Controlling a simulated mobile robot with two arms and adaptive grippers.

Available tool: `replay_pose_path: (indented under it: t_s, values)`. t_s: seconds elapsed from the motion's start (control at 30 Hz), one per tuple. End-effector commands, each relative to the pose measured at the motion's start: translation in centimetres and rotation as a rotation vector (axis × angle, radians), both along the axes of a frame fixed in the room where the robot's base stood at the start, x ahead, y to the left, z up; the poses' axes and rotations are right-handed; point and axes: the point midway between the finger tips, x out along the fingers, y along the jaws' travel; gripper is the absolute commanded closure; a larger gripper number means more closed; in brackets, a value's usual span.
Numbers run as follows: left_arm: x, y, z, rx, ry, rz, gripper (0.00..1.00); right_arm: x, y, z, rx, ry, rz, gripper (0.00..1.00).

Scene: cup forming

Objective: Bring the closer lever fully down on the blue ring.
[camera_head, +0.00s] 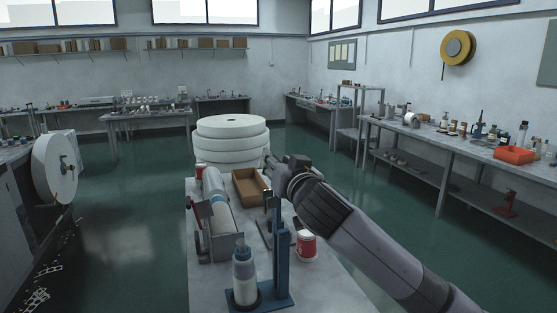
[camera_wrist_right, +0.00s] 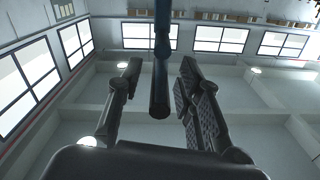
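The closer is a blue upright stand (camera_head: 281,255) on a blue base at the near end of the middle table. A pale bottle-like piece with a blue-grey upper part (camera_head: 244,262) stands upright on that base; I cannot make out the blue ring clearly. My right gripper (camera_head: 272,163) is beyond the stand, above the table. In the right wrist view its two fingers (camera_wrist_right: 158,95) are spread on either side of a dark lever rod (camera_wrist_right: 160,92) with a blue upper part. Gaps show on both sides of the rod. My left gripper is not in view.
A pale roll (camera_head: 218,205) lies in a holder left of the stand. A red-and-white can (camera_head: 306,245) stands right of it. A brown tray (camera_head: 248,188) and stacked white reels (camera_head: 231,135) are farther back. The floor right of the table is clear.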

Motion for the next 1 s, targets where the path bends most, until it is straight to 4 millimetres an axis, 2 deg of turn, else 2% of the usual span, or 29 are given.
replay_pose_path:
  t_s: [0.2,0.67,1.0]
  values:
    - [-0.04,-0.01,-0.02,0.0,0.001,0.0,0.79,-0.01,0.0,-0.02,0.0,0.0,0.0,0.68]
    - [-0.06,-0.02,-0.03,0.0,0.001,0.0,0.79,-0.02,-0.02,-0.02,0.0,0.0,0.0,0.99]
    - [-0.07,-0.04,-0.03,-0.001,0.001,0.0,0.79,-0.03,-0.03,-0.02,0.001,0.001,0.0,1.0]
